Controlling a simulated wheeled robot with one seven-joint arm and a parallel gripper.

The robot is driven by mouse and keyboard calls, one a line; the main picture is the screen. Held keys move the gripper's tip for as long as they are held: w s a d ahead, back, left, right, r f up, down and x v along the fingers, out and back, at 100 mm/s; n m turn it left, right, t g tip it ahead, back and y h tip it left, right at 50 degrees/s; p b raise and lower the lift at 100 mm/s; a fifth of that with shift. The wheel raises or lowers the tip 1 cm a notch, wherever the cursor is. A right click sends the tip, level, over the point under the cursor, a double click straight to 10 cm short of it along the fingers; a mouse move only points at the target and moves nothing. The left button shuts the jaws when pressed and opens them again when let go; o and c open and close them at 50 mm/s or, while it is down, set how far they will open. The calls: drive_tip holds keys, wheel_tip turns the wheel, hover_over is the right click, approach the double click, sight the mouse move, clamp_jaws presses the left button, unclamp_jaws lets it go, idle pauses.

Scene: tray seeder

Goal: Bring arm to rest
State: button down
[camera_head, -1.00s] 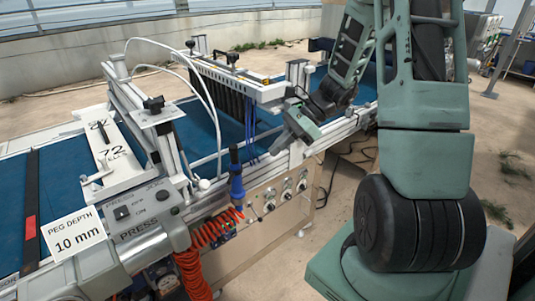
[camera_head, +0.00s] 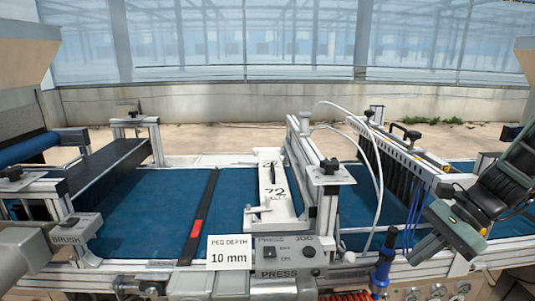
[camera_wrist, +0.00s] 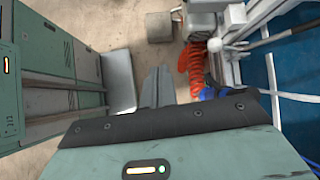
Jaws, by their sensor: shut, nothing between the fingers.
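My gripper (camera_head: 424,250) shows at the right of the head view, in front of the seeder line's near rail, at the end of my arm, which reaches in from the right edge. In the wrist view my gripper (camera_wrist: 157,86) has its two grey fingers together with nothing between them. The fingers point down toward the sandy floor beside the machine. Most of my arm is outside the head view.
The seeder line has a blue belt (camera_head: 150,217), a press unit (camera_head: 286,252) and a "PEG DEPTH 10 mm" sign (camera_head: 229,252). A blue-handled tool (camera_head: 382,262) stands at the front rail. The orange coiled hose (camera_wrist: 191,60) hangs near my fingers.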

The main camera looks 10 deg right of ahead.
drive_tip(key=s+a+r+n+h, duration=0.1)
drive_tip(key=s+a+n+h, duration=0.2)
drive_tip(key=s+a+n, duration=0.5)
drive_tip(key=s+a+r+n+g+h, duration=0.1)
drive_tip(key=s+a+n+h, duration=0.3)
drive_tip(key=s+a+n, duration=0.4)
drive_tip(key=a+r+n, duration=0.1)
drive_tip(key=a+n, duration=0.4)
drive_tip(key=n, duration=0.3)
drive_tip(key=shift+r+h, duration=0.15)
drive_tip(key=shift+h, duration=0.15)
drive_tip(key=c, duration=1.5)
unclamp_jaws()
drive_tip(key=shift+s+a+n, duration=0.25)
drive_tip(key=shift+s+n, duration=0.05)
drive_tip(key=shift+n, duration=0.2)
wheel_tip(320, 180, up, 2)
drive_tip(key=n+t+h+p, duration=0.35)
drive_tip(key=n+p, duration=0.65)
drive_tip(key=n, duration=0.7)
hover_over(381, 259)
drive_tip(key=s+a, duration=0.5)
drive_tip(key=shift+h, duration=0.25)
drive_tip(key=b+x, duration=0.7)
drive_tip(key=x, duration=0.9)
drive_tip(key=shift+s+a+f, duration=0.1)
drive_tip(key=shift+f, duration=0.3)
